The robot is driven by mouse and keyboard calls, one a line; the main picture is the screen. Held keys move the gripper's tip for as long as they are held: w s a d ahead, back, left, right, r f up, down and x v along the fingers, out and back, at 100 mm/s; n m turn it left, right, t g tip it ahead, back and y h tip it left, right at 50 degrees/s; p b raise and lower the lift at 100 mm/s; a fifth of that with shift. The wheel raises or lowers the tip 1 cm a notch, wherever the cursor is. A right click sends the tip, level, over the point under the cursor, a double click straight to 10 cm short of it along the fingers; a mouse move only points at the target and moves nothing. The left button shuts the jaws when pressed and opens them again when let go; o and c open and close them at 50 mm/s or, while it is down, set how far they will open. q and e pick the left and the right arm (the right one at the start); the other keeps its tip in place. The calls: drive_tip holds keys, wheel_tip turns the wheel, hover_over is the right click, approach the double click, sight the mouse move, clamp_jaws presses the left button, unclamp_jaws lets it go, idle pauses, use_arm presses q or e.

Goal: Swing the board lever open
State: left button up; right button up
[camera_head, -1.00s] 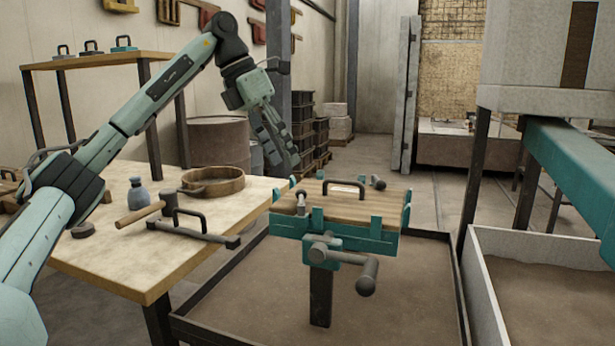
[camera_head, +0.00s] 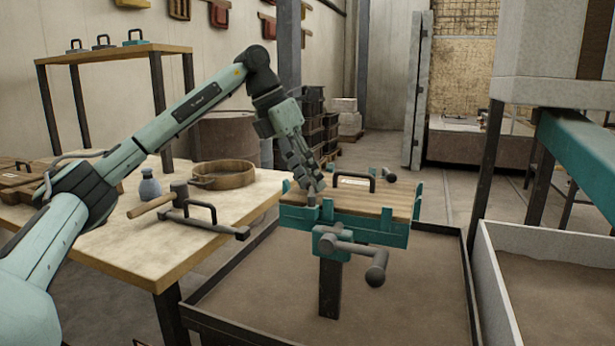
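A wooden board (camera_head: 372,199) with a black handle lies in a teal frame (camera_head: 345,228) on a post over the sand tray. Another grey lever with a round end (camera_head: 389,177) is at the back right. A larger grey crank (camera_head: 376,274) hangs at the frame's front. My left gripper (camera_head: 315,185) points down just above the front-left lever, its fingertips close to it. I cannot tell if they touch, nor how far apart the fingers are. My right gripper is out of view.
A wooden table (camera_head: 110,250) on the left holds a mallet (camera_head: 180,192), a blue-grey bottle (camera_head: 150,187), a round wooden ring (camera_head: 223,174) and a handled bar (camera_head: 205,222). The sand tray (camera_head: 420,295) lies below the frame. A teal beam (camera_head: 580,165) crosses at right.

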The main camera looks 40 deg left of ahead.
use_arm(q)
clamp_jaws()
drive_tip(key=shift+f, duration=0.15)
idle(0.8)
